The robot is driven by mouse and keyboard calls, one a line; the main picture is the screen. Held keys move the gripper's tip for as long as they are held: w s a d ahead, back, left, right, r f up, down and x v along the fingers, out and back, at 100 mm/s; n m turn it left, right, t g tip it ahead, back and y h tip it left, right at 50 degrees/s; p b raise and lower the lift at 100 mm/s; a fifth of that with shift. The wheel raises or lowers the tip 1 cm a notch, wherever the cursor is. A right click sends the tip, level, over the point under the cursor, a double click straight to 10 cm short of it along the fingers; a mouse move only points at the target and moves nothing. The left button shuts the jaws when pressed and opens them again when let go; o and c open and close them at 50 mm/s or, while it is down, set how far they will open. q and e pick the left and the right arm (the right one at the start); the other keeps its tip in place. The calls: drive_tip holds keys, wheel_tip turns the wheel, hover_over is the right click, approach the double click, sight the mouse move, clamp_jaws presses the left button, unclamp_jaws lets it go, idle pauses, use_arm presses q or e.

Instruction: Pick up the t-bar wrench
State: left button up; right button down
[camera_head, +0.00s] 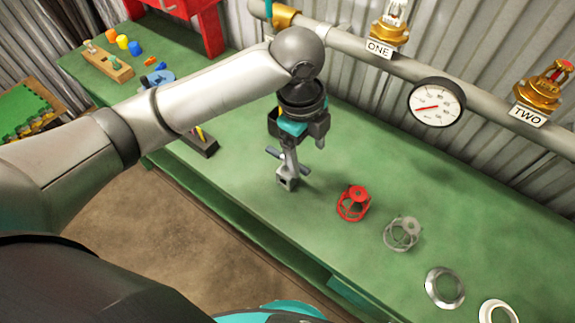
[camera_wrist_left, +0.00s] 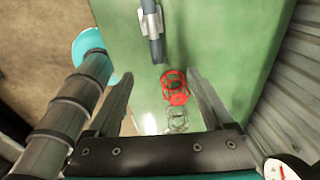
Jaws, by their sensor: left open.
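The t-bar wrench (camera_head: 287,184) is a grey metal piece with a dark blue-grey cross bar, on the green bench below my left gripper. In the left wrist view the wrench (camera_wrist_left: 152,24) shows at the top centre, its bar running up and down the picture. The wrench appears beyond the fingertips there. My right gripper is not in view.
A red cage-like part (camera_head: 353,203), a grey one (camera_head: 403,233) and two rings (camera_head: 445,287) lie to the right on the bench (camera_head: 480,220). A pipe with a gauge (camera_head: 437,102) and brass valves runs behind. A wooden block (camera_head: 107,64) stands at the far left.

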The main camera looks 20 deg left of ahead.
sight(287, 173)
use_arm(q)
drive_tip(key=shift+m+y, duration=0.6)
drive_tip(key=shift+m, duration=0.1)
drive_tip(key=w+a+r, duration=0.2)
drive_tip(key=a, duration=0.1)
drive_tip(key=shift+a+r, duration=0.2)
drive_tip(key=shift+w+a, duration=0.1)
drive_tip(key=shift+a, duration=0.05)
wheel_tip(287, 173, down, 10)
drive_tip(key=shift+r+b, duration=0.1)
drive_tip(key=shift+b, duration=1.1)
drive_tip(key=f, duration=0.1)
drive_tip(key=f+b, duration=0.1)
drive_tip(key=f, duration=0.3)
drive_tip(key=shift+s+a+f+b, duration=0.15)
drive_tip(key=shift+s+a+b, duration=0.05)
drive_tip(key=shift+a+b, duration=0.15)
clamp_jaws()
